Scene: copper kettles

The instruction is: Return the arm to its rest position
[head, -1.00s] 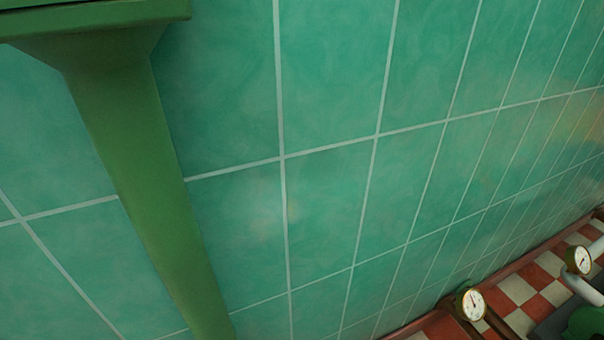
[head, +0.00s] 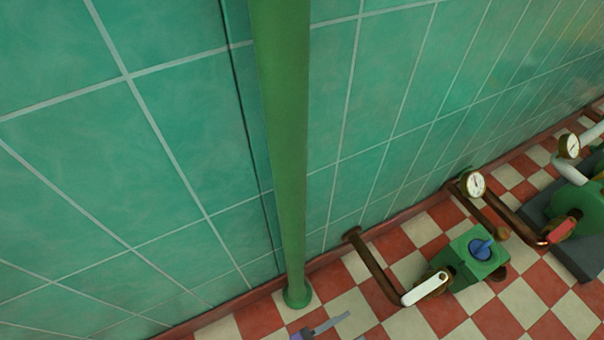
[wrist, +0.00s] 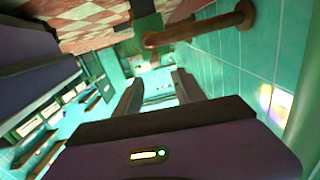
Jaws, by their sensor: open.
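My gripper (wrist: 160,76) shows in the wrist view, with a purple body and two dark fingers. The fingers stand apart with nothing between them. At the bottom edge of the head view a small purple and grey part (head: 330,326) shows, which looks like the end of my gripper over the floor. The rest of my arm is out of the head view.
A green post (head: 280,150) stands by the teal tiled wall (head: 170,190). Right of it are a copper pipe (head: 375,265), a green valve block (head: 470,262), a gauge (head: 473,184) and a green machine (head: 577,208). The checkered floor (head: 400,322) is clear in front.

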